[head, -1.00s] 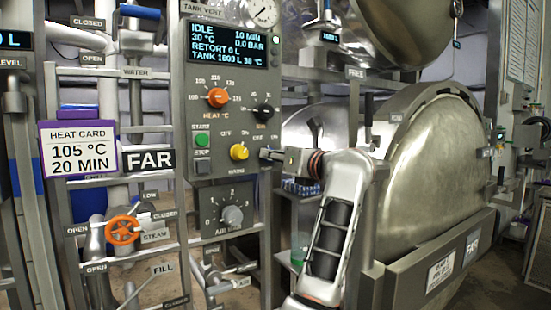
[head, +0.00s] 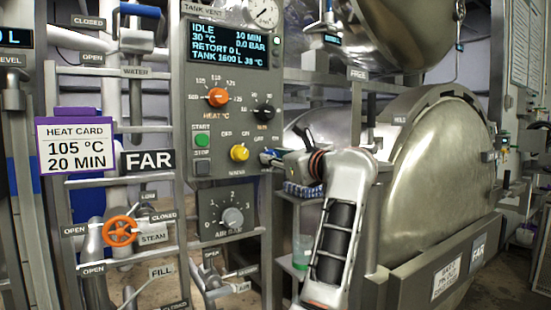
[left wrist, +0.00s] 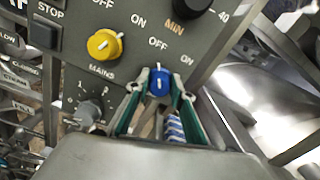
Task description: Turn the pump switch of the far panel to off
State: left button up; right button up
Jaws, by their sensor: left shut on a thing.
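The far panel (head: 222,110) stands in the middle of the head view, next to the FAR sign (head: 148,161). Its blue pump switch (left wrist: 159,82) sits to the right of the yellow MAINS switch (left wrist: 104,45). My left gripper (head: 268,157) reaches the panel's lower right edge. In the left wrist view its two green-edged fingers are shut on the sides of the blue switch. The switch's white mark looks nearly upright in that view, towards the OFF label above it; ON is to its upper right. The switch's name label is hidden. My right gripper is out of view.
Above the switches are an orange HEAT knob (head: 217,97) and a black MIN knob (head: 263,112). The green START (head: 202,140) and dark STOP (head: 202,168) buttons are at left. The AIR BAR dial (head: 232,218) is below. The steel retort (head: 440,175) stands right of my arm.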

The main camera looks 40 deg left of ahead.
pick_arm(q)
jog(key=o, duration=1.1)
